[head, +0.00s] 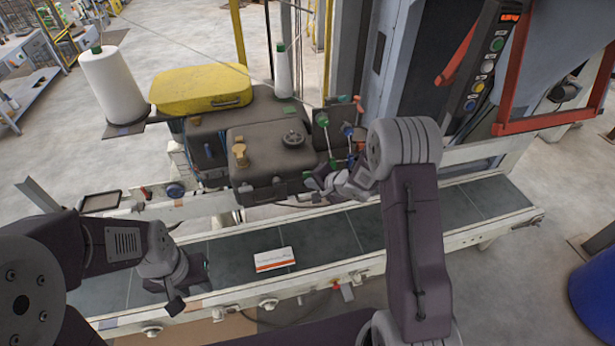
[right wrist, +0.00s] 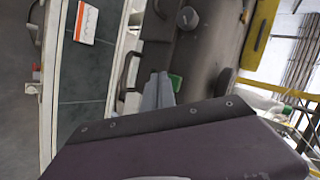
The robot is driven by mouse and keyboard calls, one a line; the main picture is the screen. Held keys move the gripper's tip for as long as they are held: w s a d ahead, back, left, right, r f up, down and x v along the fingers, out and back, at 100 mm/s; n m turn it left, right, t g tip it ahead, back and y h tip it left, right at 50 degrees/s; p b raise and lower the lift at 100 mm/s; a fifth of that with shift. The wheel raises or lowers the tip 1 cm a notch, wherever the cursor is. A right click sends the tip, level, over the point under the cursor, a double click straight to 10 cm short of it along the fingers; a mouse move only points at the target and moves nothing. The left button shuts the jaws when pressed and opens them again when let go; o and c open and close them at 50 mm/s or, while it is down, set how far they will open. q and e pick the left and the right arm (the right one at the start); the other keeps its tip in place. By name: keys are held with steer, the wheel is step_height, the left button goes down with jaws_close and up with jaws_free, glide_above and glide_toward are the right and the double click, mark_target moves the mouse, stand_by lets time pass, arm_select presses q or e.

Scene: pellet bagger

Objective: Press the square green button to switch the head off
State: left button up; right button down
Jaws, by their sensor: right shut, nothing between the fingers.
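The sewing head (head: 262,150) is a dark grey housing above the conveyor. A small green patch, seemingly the square green button (head: 307,174), shows at the lower right of its front, partly hidden by my right gripper (head: 316,184). In the right wrist view the green button (right wrist: 176,82) lies just right of the fingertips of my right gripper (right wrist: 160,78). The fingers are shut and empty, close to the housing; I cannot tell whether they touch it. My left gripper (head: 177,298) hangs over the conveyor's left part, and its jaws are not clear.
The conveyor (head: 340,236) runs below the head and carries a white and orange card (head: 274,259). Knobs and levers (head: 340,130) stand right of the housing. A button panel (head: 487,68) hangs at the upper right. A white thread cone (head: 110,85) stands at the left.

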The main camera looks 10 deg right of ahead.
steer(key=shift+s, duration=0.35)
steer(key=s, duration=0.6)
steer(key=shift+d, duration=0.1)
